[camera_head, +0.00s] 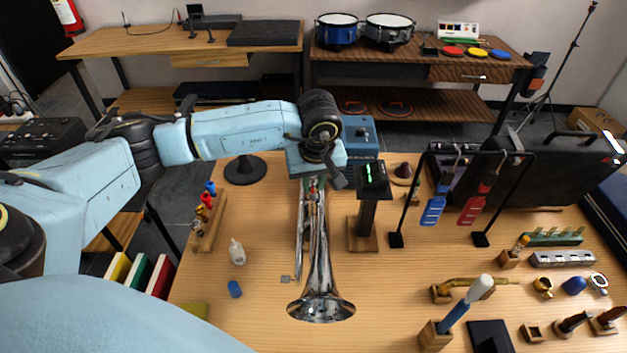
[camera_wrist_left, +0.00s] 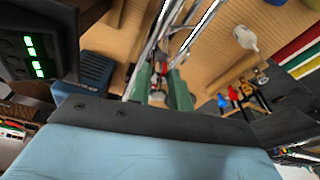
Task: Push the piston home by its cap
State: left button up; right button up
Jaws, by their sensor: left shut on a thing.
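A silver trumpet (camera_head: 321,306) stands on the wooden table, bell toward me, its tubing running back under my left gripper. Its tubes also show in the left wrist view (camera_wrist_left: 190,32). My left gripper (camera_head: 314,183) is over the trumpet's far end, pointing down. In the left wrist view its green fingertips (camera_wrist_left: 160,88) are shut around a small pale part between them, which looks like the piston's cap. The piston itself is mostly hidden by the fingers and wrist, so how deep it sits cannot be told. My right gripper is not in view.
A black display with green bars (camera_head: 371,177) stands on a post close right of my wrist. A blue box (camera_head: 359,136) is behind. A tool hanger (camera_head: 398,238) stands right.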

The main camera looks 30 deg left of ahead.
pick_arm(q)
jog(key=shift+f+b, duration=0.9)
jog(key=shift+f, duration=0.25)
jog(key=o, duration=0.6)
jog(key=shift+r, duration=0.1)
jog(key=shift+r, duration=0.1)
jog(key=shift+r+p, duration=2.1)
jog(key=shift+r, duration=1.35)
jog(key=shift+r, duration=0.1)
